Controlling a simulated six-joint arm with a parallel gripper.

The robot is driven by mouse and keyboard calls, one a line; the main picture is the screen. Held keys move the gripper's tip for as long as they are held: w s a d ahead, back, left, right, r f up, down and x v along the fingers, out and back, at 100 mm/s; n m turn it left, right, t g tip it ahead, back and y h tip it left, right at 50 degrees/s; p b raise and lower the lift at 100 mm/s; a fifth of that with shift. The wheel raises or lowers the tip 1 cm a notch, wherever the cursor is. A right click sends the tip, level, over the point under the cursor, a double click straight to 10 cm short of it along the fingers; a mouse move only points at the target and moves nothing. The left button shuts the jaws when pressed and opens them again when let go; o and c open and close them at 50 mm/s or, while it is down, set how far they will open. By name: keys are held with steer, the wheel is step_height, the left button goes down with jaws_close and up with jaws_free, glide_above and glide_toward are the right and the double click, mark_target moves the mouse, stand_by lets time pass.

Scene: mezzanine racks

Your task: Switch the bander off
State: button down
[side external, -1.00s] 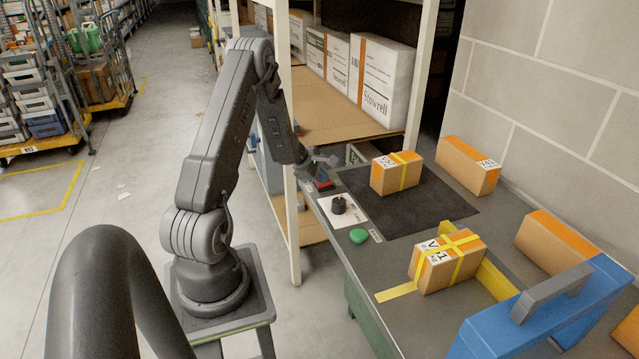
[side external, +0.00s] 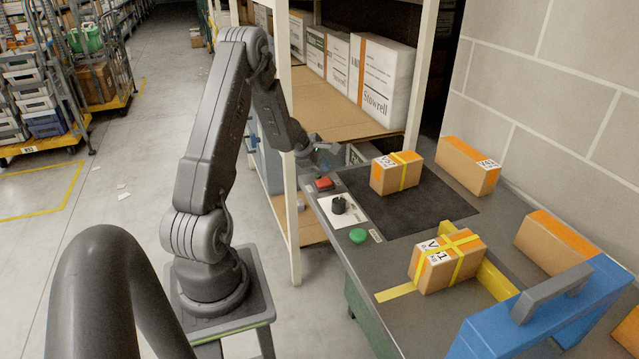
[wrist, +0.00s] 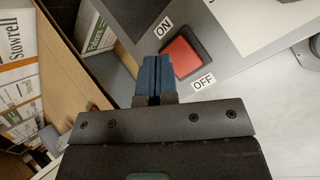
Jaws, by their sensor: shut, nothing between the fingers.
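The red rocker switch (side external: 324,183) sits at the far left corner of the grey bander table (side external: 405,262). In the wrist view the switch (wrist: 187,58) lies between an ON label (wrist: 164,27) and an OFF label (wrist: 204,81). I cannot tell which side is pressed in. My gripper (side external: 326,160) is above and just behind the switch in the side view, apart from it. In the wrist view its blue fingertips (wrist: 154,66) are together with nothing between them, left of the switch.
A black knob (side external: 338,204) on a white plate and a green button (side external: 358,236) line the table's edge. A strapped box (side external: 396,173) stands to the right of the switch. A white rack post (side external: 291,200) rises close beside my arm. A blue machine part (side external: 535,318) stands front right.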

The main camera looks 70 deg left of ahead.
steer(key=shift+w+r, duration=0.2)
steer(key=shift+r, duration=1.1)
steer(key=w+d+r+m+h, duration=0.2)
steer(key=d+r+m, duration=0.6)
steer(key=d, duration=0.5)
steer(key=w+d+r+m+h, duration=0.1)
steer(key=w+d+r+m, duration=0.1)
steer(key=d+r+m, duration=0.65)
steer(key=s+d+r+m+g, duration=0.15)
steer(key=s+d, duration=0.25)
steer(key=d, duration=0.4)
steer(key=s+d+r+m+g, duration=0.1)
steer(key=s+d+r+m, duration=0.3)
steer(key=d, duration=0.5)
steer(key=s+d+f+m+y, duration=0.1)
steer(key=s+d+m+y, duration=0.1)
steer(key=s+m, duration=0.4)
steer(key=shift+s+d+t, duration=0.35)
steer(key=shift+s+d, duration=0.2)
steer(key=shift+s, duration=2.15)
